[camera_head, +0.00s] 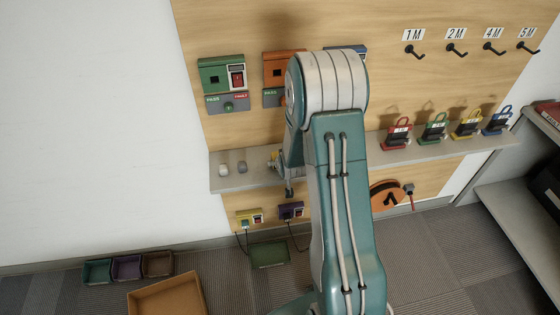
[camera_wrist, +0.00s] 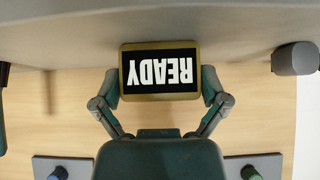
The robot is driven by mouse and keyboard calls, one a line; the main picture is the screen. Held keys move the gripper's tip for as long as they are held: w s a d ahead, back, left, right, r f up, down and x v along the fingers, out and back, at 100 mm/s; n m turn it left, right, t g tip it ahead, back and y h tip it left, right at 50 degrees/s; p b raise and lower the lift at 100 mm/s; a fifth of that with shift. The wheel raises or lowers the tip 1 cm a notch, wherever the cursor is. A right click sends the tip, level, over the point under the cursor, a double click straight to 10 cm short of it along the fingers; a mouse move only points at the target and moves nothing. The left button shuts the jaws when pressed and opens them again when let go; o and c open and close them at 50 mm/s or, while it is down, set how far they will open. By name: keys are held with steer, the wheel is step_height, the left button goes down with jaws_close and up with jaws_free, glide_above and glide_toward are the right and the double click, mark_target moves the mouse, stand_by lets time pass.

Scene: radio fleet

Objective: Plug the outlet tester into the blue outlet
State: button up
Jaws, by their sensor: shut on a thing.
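The outlet tester (camera_wrist: 122,72), a yellow-framed box with a dark screen reading READY upside down, sits between the fingers of my gripper (camera_wrist: 160,82) in the wrist view. My gripper is shut on it. In the head view the gripper (camera_head: 279,163) is at the shelf, below the outlet panels, with a bit of yellow showing. The blue outlet (camera_head: 359,48) is at the top of the wooden board, right of the orange one; my arm hides most of it. The tester's plug side cannot be seen.
A green outlet (camera_head: 212,77) and an orange outlet (camera_head: 274,63) are on the board. The grey shelf (camera_head: 228,184) holds small grey pieces at left and several coloured padlocks (camera_head: 397,134) at right. Yellow (camera_head: 248,217) and purple (camera_head: 290,210) units are below.

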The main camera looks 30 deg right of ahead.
steer(key=shift+r, duration=1.5)
